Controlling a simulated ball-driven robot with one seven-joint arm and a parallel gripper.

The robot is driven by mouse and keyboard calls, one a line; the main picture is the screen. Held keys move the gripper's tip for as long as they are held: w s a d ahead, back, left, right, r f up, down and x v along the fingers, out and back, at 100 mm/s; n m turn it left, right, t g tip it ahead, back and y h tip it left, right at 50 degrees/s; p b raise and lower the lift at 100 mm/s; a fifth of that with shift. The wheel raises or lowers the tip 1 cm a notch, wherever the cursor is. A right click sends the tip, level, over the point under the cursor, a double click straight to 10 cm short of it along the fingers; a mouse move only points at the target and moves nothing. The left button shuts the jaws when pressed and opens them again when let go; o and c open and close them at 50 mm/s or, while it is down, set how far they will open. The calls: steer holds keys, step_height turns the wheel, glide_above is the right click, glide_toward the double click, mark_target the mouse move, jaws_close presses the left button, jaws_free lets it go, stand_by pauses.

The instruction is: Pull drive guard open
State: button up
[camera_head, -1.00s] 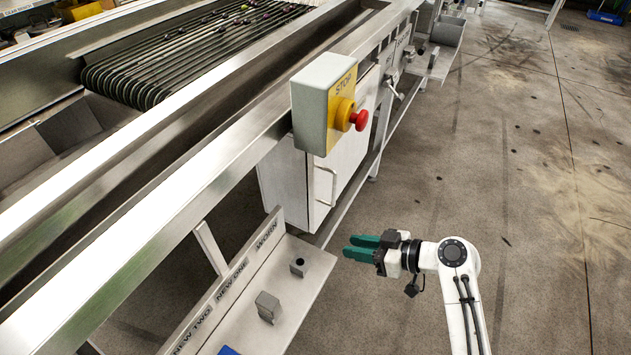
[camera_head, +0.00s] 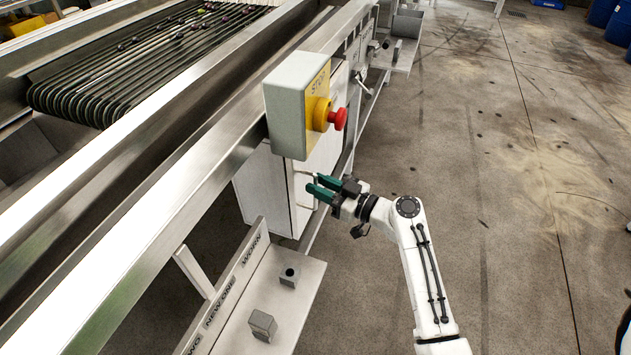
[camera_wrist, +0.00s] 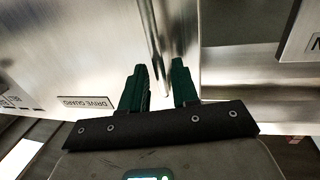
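The drive guard (camera_head: 328,152) is a pale metal door on the cabinet below the stop box. Its "DRIVE GUARD" label (camera_wrist: 85,102) reads upside down in the wrist view, on the door's bare face. The guard's bar handle (camera_wrist: 153,40) runs down the wrist view between my two green fingers; in the head view it is partly hidden by my gripper. My gripper (camera_head: 312,184) is at the handle in front of the door. In the wrist view my gripper (camera_wrist: 160,66) is open, with a finger on each side of the handle and gaps showing.
A shelf (camera_head: 300,262) with small grey blocks, labelled WORN and NEW ONE, lies at lower left. The conveyor rail (camera_head: 150,170) runs along the left.

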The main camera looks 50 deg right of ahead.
steer(key=shift+w+a, duration=0.15)
steer(key=shift+w, duration=0.55)
steer(key=shift+c, duration=0.3)
jaws_close()
